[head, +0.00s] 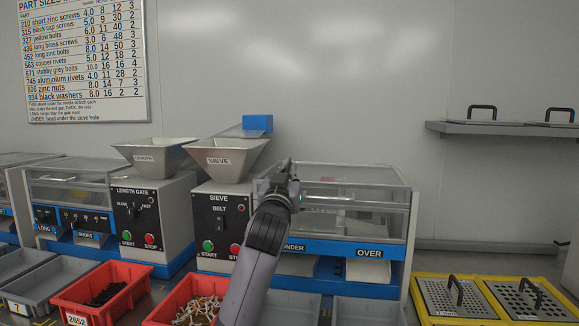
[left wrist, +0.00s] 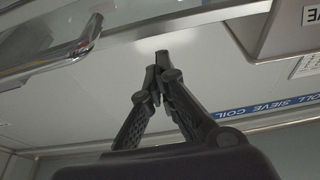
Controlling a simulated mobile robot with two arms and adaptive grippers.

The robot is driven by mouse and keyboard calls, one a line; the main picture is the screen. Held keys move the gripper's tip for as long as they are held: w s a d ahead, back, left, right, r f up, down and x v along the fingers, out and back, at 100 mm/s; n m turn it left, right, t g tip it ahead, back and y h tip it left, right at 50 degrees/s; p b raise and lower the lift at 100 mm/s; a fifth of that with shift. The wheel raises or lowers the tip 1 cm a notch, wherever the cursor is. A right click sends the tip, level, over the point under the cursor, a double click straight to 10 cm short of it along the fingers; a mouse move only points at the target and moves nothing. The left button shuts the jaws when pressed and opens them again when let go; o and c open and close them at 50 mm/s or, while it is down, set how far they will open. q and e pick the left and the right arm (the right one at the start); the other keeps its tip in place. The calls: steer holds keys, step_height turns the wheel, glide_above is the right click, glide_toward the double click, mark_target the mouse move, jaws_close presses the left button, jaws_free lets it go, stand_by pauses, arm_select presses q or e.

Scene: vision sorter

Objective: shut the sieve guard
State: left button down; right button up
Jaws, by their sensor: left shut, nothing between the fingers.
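The sieve guard (head: 350,176) is a clear framed cover over the sieve machine, right of its control box (head: 217,214) marked SIEVE. It looks lowered over the machine; I cannot tell whether it is fully seated. My left gripper (head: 287,168) is at the guard's left end, hiding part of it. In the left wrist view, the left gripper (left wrist: 161,58) is shut and empty, its tips close to a metal frame edge. A rounded metal bar (left wrist: 75,47), perhaps the guard's handle, is at the upper left, apart from the fingers. My right gripper is not in view.
Sieve hopper (head: 228,158) stands left of my gripper. A red bin of screws (head: 190,298) and a red bin of black parts (head: 103,290) are in front. A yellow tray with perforated plates (head: 452,297) is at right. A wall shelf (head: 500,129) is at upper right.

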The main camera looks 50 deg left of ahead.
arm_select(q)
steer(key=s+d+f, duration=0.5)
steer(key=s, duration=0.1)
steer(key=shift+s+b, duration=0.25)
steer(key=shift+b, duration=0.05)
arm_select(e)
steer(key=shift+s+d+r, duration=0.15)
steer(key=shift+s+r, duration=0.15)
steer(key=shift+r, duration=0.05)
arm_select(q)
steer(key=shift+d+f, duration=0.1)
steer(key=shift+d, duration=0.05)
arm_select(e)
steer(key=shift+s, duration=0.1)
